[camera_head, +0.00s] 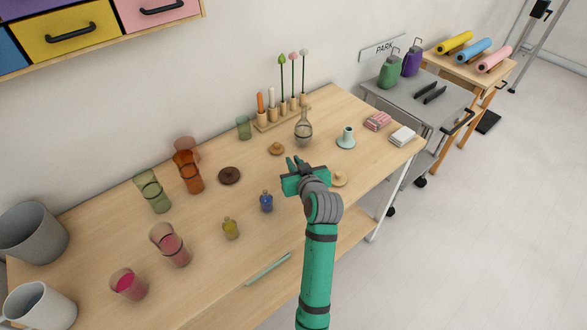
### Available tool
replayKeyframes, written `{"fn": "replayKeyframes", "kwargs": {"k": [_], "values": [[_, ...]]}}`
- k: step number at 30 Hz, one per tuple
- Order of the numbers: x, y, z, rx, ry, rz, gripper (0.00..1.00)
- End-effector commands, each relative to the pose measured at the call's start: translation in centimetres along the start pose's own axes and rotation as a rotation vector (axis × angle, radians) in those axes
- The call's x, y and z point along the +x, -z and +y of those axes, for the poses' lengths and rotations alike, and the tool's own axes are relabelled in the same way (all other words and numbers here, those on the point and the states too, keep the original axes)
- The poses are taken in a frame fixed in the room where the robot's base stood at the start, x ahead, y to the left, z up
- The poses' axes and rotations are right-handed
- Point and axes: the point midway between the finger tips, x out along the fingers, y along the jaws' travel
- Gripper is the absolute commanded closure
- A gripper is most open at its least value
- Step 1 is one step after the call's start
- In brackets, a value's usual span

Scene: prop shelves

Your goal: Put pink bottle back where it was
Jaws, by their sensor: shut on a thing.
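My gripper (296,168) is over the right half of the table, with its fingers pointing toward the back. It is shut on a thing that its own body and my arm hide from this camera. I see no pink bottle standing on the table, so the held thing is most likely the pink bottle. A small blue bottle (266,202) stands to the left of my arm. A small yellow bottle (231,229) stands further left. Both are upright.
A glass flask (303,132) stands just behind my gripper. A wooden candle stand (282,114) is at the back. A pale green vase (346,138) is to the right. Glass cups (169,246) and grey buckets (34,233) stand left. The table front has bare wood.

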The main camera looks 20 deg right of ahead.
Motion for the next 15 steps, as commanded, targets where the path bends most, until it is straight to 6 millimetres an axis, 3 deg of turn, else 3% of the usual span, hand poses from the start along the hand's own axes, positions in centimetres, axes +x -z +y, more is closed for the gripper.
{"fn": "replayKeyframes", "kwargs": {"k": [5,15], "values": [[0.7,-2.3,0.3,0.003,-0.004,-0.003,1.00],[0.8,-2.5,0.6,0.004,-0.008,-0.001,1.00]]}}
